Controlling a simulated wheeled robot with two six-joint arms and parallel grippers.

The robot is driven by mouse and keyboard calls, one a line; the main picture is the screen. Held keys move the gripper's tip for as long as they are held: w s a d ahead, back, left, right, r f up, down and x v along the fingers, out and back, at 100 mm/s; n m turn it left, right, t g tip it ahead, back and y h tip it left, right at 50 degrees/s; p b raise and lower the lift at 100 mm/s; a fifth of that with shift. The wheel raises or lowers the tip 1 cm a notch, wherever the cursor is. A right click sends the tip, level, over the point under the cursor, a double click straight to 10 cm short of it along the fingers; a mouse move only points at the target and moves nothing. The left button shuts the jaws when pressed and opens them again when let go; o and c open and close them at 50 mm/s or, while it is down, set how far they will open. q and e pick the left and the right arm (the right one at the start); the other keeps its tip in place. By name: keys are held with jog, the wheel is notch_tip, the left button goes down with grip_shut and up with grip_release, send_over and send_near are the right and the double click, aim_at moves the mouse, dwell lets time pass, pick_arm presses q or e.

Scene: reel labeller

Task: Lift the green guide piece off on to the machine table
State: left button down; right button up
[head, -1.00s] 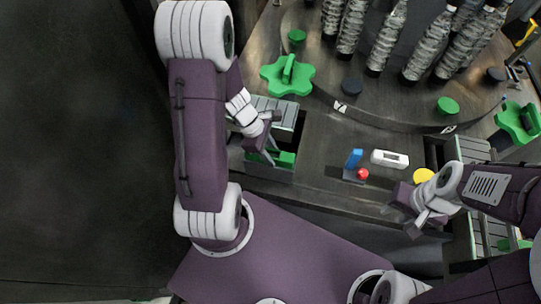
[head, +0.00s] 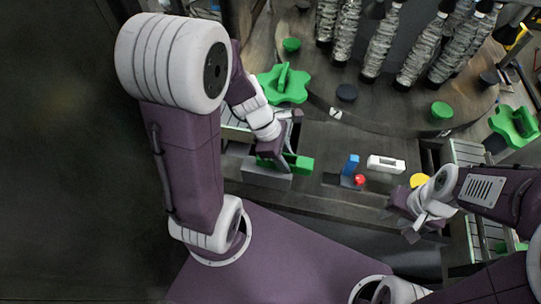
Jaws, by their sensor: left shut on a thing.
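The gripper and part of the arm hide the piece's left side.
A blue block (head: 351,163), a red button (head: 360,180), a white device (head: 386,164) and a yellow disc (head: 418,181) are right of the piece. A green star wheel (head: 283,85) stands behind. Bare table lies between piece and blue block.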

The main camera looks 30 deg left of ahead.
aim_at(306, 169)
pick_arm(q)
jog(key=d+r, duration=0.2)
jog(key=d, duration=0.1)
jog(key=d+r, duration=0.1)
jog(key=d, duration=0.1)
jog(key=shift+s, duration=0.4)
notch_tip(306, 169, up, 7)
jog(key=p, duration=0.8)
jog(key=shift+r, duration=0.1)
